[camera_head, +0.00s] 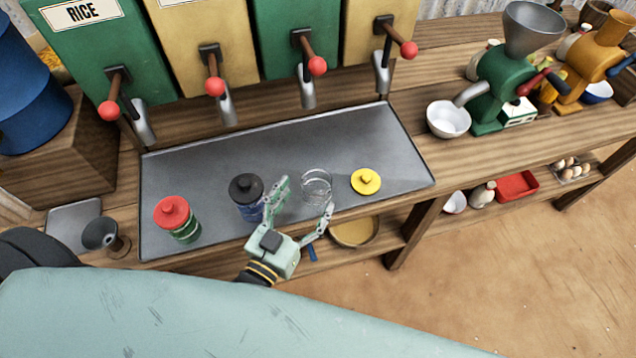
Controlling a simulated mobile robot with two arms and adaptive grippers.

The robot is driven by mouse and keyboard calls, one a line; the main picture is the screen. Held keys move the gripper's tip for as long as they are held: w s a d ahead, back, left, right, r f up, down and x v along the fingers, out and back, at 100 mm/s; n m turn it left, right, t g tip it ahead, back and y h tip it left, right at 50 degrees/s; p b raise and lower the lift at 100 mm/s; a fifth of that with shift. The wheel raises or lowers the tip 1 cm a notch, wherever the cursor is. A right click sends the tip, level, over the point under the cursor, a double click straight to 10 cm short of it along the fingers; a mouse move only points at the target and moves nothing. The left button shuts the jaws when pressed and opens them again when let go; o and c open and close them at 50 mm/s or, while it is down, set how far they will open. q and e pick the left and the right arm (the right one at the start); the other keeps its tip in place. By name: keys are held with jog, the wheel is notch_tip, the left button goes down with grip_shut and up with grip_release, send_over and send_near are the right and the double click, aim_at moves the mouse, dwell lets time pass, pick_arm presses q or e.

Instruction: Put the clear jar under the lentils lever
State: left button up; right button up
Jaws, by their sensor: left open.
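The clear jar (316,187) stands open on the grey metal tray (290,140), right of the middle near its front edge. My left gripper (306,195) is open at the jar's near side, one finger to its left and the other at its front right. I cannot tell whether the fingers touch the glass. Several dispensers with red-knobbed levers stand behind the tray. The leftmost is a green one labelled RICE (95,50). No lentils label is readable; the other labels are cut off or out of view. My right gripper is not in view.
Spouts (308,90) hang over the tray's back. The tray's middle is clear. A white bowl (448,119) and green grinder (503,85) stand right.

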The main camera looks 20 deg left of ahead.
aim_at(317, 183)
pick_arm(q)
jog(key=w, duration=0.1)
jog(key=w+p, duration=0.1)
jog(key=w, duration=0.1)
jog(key=shift+w+d+r, duration=0.1)
jog(key=shift+w+d, duration=0.15)
jog(key=shift+d, duration=0.1)
jog(key=shift+w+d+f, duration=0.15)
jog(key=shift+w+f, duration=0.05)
jog(key=shift+w, duration=0.8)
jog(key=shift+s, duration=0.1)
jog(key=shift+c, duration=0.9)
jog(key=c, duration=1.3)
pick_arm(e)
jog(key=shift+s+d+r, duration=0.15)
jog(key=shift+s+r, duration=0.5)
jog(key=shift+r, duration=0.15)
pick_arm(q)
jog(key=shift+r+p, duration=0.1)
jog(key=shift+p, duration=0.25)
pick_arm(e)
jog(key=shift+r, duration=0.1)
